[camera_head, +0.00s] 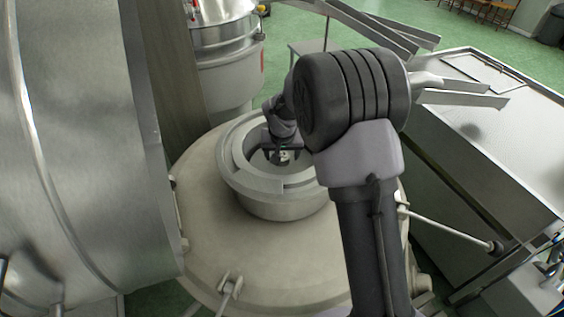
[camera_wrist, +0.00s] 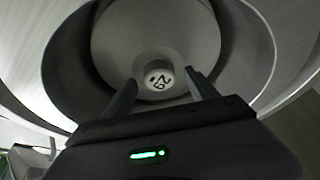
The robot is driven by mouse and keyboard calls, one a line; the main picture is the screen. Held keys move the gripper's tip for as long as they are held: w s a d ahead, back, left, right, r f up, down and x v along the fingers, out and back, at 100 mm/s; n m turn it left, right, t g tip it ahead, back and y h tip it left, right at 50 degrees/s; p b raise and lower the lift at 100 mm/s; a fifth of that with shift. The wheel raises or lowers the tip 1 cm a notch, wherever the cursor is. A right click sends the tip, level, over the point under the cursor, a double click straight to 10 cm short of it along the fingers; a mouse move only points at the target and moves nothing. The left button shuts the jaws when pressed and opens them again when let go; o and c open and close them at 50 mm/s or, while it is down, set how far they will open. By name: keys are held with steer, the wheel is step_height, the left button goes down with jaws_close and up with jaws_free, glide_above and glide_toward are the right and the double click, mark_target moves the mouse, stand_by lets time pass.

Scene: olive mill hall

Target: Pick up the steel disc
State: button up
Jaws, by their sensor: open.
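The steel disc (camera_head: 259,160) lies inside the round raised collar (camera_head: 285,205) on top of a pale domed vessel. In the wrist view the disc (camera_wrist: 150,30) is a grey round plate with a short pale knob (camera_wrist: 158,74), which bears dark marks on its top. My gripper (camera_head: 283,152) is down inside the collar, over the knob. In the wrist view its two fingers (camera_wrist: 160,82) are apart, one to each side of the knob's lower part. I cannot tell whether they touch it. My arm hides the right part of the collar in the head view.
The collar wall surrounds my gripper closely. A large steel drum (camera_head: 80,150) stands at the left, and a steel pot (camera_head: 225,45) behind. Steel chutes (camera_head: 385,25) and a long steel trough (camera_head: 490,130) are at the right. A rod (camera_head: 450,230) with a black knob sticks out right.

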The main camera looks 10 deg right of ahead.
steer(key=shift+w+f, duration=0.25)
steer(key=shift+f, duration=0.05)
steer(key=shift+s+r, duration=0.15)
steer(key=shift+s, duration=0.1)
steer(key=shift+c, duration=0.2)
steer(key=c, duration=0.4)
jaws_close()
